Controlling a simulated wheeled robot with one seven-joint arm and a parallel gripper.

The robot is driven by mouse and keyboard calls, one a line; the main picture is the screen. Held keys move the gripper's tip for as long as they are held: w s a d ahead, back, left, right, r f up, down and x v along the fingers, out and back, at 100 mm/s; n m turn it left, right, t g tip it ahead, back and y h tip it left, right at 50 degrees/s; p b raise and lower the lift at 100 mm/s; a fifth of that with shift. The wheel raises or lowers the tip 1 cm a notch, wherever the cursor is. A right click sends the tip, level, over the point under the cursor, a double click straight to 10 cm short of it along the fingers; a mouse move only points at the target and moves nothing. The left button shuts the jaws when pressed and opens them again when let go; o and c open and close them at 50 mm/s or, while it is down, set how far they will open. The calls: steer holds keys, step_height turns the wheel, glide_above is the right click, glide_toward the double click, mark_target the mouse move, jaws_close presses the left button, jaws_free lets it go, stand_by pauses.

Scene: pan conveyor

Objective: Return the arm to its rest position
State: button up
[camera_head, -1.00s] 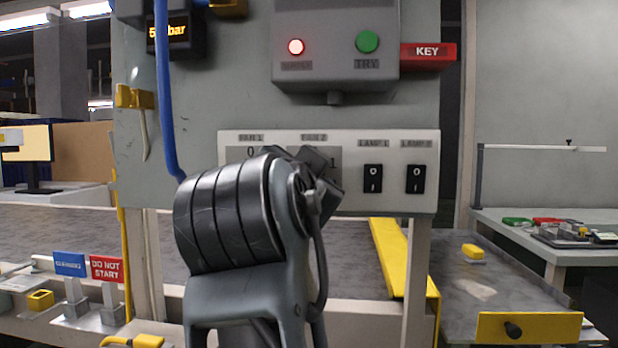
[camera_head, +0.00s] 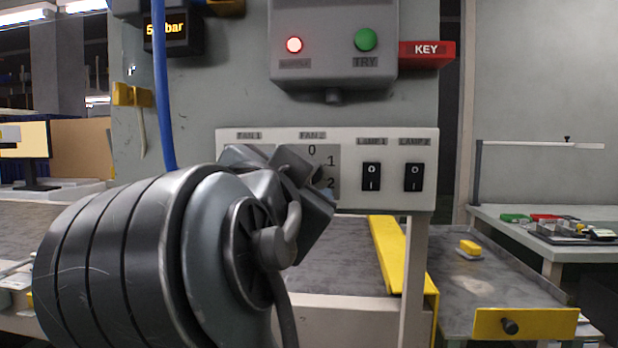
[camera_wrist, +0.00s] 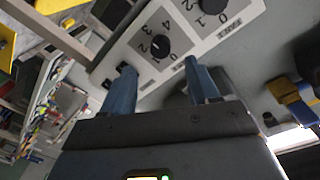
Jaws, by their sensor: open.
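My arm fills the lower left of the head view, a grey and black link close to the camera, in front of the white switch panel (camera_head: 390,150). My gripper (camera_wrist: 162,78) shows in the wrist view with its two blue fingers spread apart and nothing between them. Beyond the fingers is the panel with the fan knobs. One black knob (camera_wrist: 161,46) sits in the picture between the fingertips, and a second knob (camera_wrist: 212,6) lies farther up and right. I cannot tell how far the fingertips are from the panel. In the head view the arm hides much of the fan dials.
A grey box with a lit red lamp (camera_head: 294,45) and a green button (camera_head: 366,40) hangs above the panel. Two black lamp switches (camera_head: 371,177) are at right. A blue hose (camera_head: 163,90) hangs at left. A conveyor with a yellow rail (camera_head: 392,255) runs below.

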steer(key=shift+s, duration=0.3)
